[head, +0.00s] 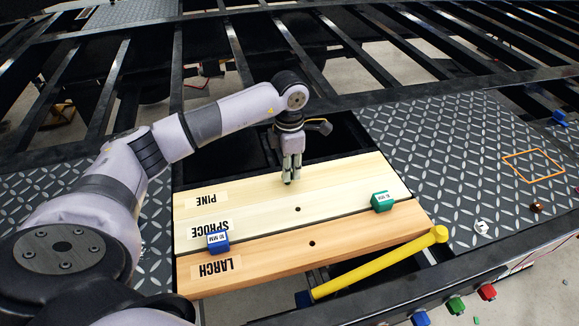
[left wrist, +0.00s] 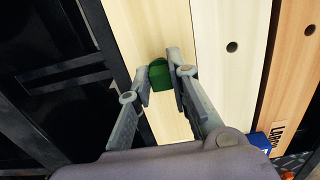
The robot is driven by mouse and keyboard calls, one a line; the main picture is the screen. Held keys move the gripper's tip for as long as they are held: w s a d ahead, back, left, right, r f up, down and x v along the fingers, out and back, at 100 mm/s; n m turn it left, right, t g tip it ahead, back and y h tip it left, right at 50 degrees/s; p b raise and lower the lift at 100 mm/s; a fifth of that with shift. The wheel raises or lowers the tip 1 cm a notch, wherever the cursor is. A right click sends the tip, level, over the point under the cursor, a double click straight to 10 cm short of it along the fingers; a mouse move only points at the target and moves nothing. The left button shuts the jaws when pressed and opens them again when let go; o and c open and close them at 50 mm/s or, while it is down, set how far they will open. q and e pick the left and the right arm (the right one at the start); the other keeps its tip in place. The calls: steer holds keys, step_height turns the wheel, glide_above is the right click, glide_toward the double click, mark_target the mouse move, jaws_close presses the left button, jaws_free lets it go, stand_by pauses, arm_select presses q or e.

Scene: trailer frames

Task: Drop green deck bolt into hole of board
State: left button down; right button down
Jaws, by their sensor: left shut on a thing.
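My left gripper (head: 290,179) points down over the pine board (head: 235,189). In the left wrist view its fingers (left wrist: 163,78) are shut on the green deck bolt (left wrist: 160,74), whose green head shows between the tips. The bolt's lower part is hidden, so I cannot tell whether it touches the board. No hole shows in the pine board; the gripper and bolt cover part of it. The spruce board (head: 345,207) has a dark hole (head: 297,209), and the larch board (head: 370,232) has another (head: 311,242). My right gripper is not in view.
A green labelled block (head: 382,201) stands at the boards' right end, and a blue labelled block (head: 218,243) at the left. A yellow bar (head: 375,265) lies along the front right. Dark tread plate (head: 440,150) is at right, with open frame bars behind.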

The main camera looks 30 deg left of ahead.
arm_select(q)
steer(key=shift+f+b, duration=0.8)
steer(key=shift+f, duration=0.35)
steer(key=c, duration=1.4)
jaws_free()
step_height(320, 180, up, 12)
steer(key=shift+r, duration=0.1)
